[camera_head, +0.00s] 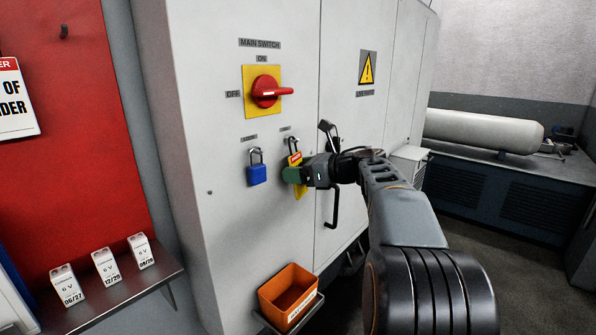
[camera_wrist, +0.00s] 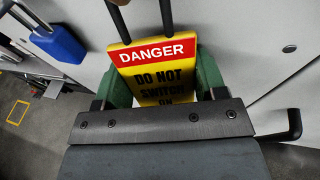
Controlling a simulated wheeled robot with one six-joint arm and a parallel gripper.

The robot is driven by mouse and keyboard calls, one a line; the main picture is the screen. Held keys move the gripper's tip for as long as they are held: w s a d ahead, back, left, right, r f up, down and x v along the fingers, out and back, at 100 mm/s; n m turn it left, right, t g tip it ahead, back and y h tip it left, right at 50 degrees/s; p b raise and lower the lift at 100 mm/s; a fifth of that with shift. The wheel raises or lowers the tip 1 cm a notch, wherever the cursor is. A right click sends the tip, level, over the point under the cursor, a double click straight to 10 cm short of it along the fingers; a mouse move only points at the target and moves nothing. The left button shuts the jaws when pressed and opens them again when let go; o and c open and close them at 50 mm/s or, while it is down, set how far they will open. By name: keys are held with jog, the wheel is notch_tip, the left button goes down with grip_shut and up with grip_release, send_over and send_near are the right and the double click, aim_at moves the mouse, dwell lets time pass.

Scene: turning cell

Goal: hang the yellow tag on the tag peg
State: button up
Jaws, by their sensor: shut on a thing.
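The yellow tag (camera_head: 299,189) has a red DANGER band and black lettering. It also shows in the wrist view (camera_wrist: 155,70), upright between green fingers. My gripper (camera_head: 293,174) is shut on the tag, close in front of the grey cabinet. In the wrist view my gripper (camera_wrist: 160,85) covers the tag's lower part. A dark loop (camera_head: 292,142) stands above the tag, under a small label on the cabinet. The tag peg is not clearly distinguishable there, and I cannot tell whether the loop is around it.
A blue padlock (camera_head: 257,174) hangs just left of the tag. The red main switch (camera_head: 267,91) is above. A dark door handle (camera_head: 333,207) projects at the right. An orange bin (camera_head: 288,296) is below. White battery boxes (camera_head: 105,266) stand on a shelf at the left.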

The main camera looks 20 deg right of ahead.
dwell(0.3)
jog(key=o, duration=1)
jog(key=shift+s+r, duration=0.1)
jog(key=shift+d, duration=0.1)
jog(key=shift+s+d, duration=0.15)
jog(key=shift+d, duration=0.05)
jog(key=b+v, duration=0.1)
jog(key=v, duration=1.2)
jog(key=shift+s+r, duration=0.1)
jog(key=shift+s, duration=0.05)
